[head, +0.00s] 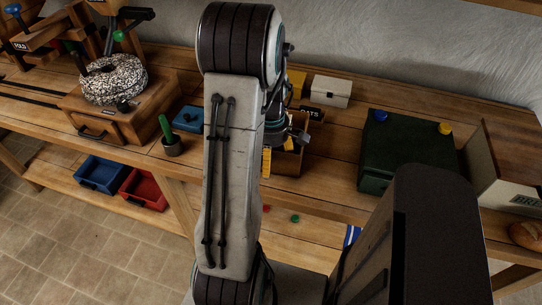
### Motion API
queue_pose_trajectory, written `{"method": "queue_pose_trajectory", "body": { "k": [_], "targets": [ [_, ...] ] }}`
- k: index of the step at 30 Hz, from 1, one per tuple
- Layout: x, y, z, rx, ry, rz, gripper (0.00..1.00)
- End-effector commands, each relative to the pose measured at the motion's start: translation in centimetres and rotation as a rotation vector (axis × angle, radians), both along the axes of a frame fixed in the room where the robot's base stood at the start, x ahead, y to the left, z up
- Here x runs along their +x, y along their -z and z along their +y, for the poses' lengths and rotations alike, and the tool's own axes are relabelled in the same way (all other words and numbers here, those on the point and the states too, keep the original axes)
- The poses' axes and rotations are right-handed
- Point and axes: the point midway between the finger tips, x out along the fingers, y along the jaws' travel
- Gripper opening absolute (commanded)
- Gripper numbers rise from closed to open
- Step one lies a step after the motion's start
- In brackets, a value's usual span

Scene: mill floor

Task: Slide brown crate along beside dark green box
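A brown crate (291,163) stands on the bench just right of my arm, which hides its left part. The dark green box (395,155) stands further right, with a blue knob and a yellow knob on its top. A stretch of bare bench separates the two. My gripper (299,134) is partly seen behind my arm, at or above the crate's top. My arm hides most of it, so its fingers and any contact with the crate cannot be made out.
An OATS sign (311,113), a white box (331,91) and a yellow box (297,84) stand behind the crate. A bread box (505,165) is right of the green box. A potted cactus (170,140) and a blue item (190,118) are left of my arm.

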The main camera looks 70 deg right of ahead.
Motion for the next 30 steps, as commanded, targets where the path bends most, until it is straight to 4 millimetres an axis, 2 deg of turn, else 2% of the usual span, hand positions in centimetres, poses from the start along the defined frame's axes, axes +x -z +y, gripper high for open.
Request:
{"method": "queue_pose_trajectory", "body": {
  "k": [2,19,30],
  "targets": [
    [0.00,-0.01,0.00,0.000,0.000,0.000,0.69],
    [0.00,-0.01,0.00,0.000,0.000,0.000,0.18],
    [0.45,0.02,-0.01,0.000,-0.002,0.000,0.17]
  ]
}}
